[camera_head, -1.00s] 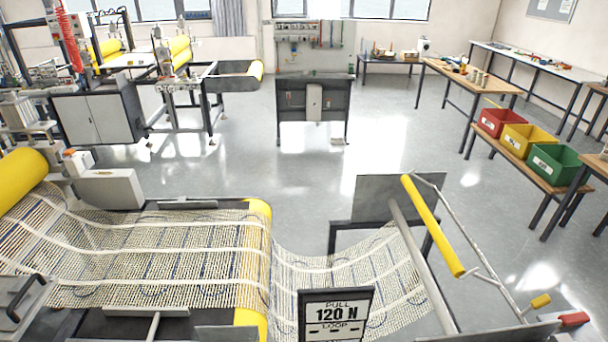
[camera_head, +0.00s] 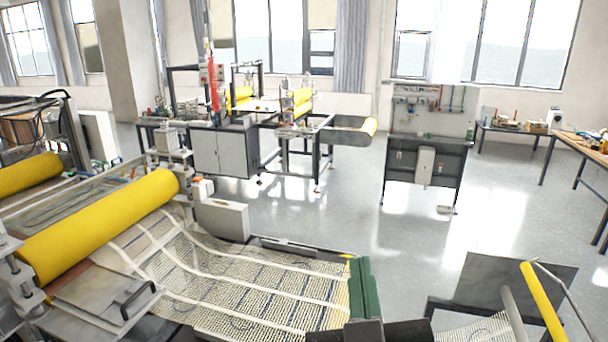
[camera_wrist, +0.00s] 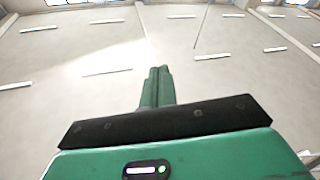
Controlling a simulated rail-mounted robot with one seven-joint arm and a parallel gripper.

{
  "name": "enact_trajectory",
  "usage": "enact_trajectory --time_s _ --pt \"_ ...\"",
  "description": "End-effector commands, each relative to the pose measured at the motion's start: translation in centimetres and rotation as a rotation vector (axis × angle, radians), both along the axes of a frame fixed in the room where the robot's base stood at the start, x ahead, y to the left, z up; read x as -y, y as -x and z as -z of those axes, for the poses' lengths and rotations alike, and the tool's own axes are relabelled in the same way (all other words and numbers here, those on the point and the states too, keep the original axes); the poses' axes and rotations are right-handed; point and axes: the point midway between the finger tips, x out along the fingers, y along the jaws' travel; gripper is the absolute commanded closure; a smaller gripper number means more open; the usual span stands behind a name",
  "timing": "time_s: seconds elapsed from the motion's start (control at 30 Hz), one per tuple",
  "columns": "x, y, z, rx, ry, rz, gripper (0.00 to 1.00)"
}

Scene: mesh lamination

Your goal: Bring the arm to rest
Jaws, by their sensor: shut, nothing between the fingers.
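My gripper (camera_head: 360,266) stands in the lower right of the head view, its green fingers pointing up. It appears in front of the end of the mesh web (camera_head: 245,290), and I cannot tell the gap between them. In the wrist view my gripper (camera_wrist: 158,75) shows its two green fingers together, with nothing between them. Behind them is a pale surface with several white strips, which looks like the ceiling. Most of my arm is outside the head view.
A grey panel (camera_head: 510,285) and a yellow bar (camera_head: 541,300) stand at the lower right. Open floor (camera_head: 310,215) lies behind the line.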

Motion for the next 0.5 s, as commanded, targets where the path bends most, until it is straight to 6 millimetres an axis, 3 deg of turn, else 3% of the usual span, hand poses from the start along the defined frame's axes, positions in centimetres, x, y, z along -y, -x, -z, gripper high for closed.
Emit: enact_trajectory --time_s 0.03,0.1,0.17,0.2,0.23,0.3,0.4,0.5 --pt "-2.7 1.9 -2.8 0.084 -0.048 -0.051 1.0" --pt "-5.7 5.0 -6.2 0.198 -0.136 -0.125 1.0" --pt "-8.0 8.1 -8.9 0.293 -0.216 -0.197 1.0" --pt "-9.0 9.8 -11.3 0.343 -0.262 -0.238 1.0" --pt "-8.5 9.3 -14.2 0.329 -0.258 -0.225 1.0" --pt "-8.4 9.1 -17.4 0.322 -0.26 -0.225 1.0" --pt "-8.5 9.0 -20.7 0.32 -0.265 -0.229 1.0" --pt "-8.5 9.0 -22.8 0.317 -0.27 -0.233 1.0"
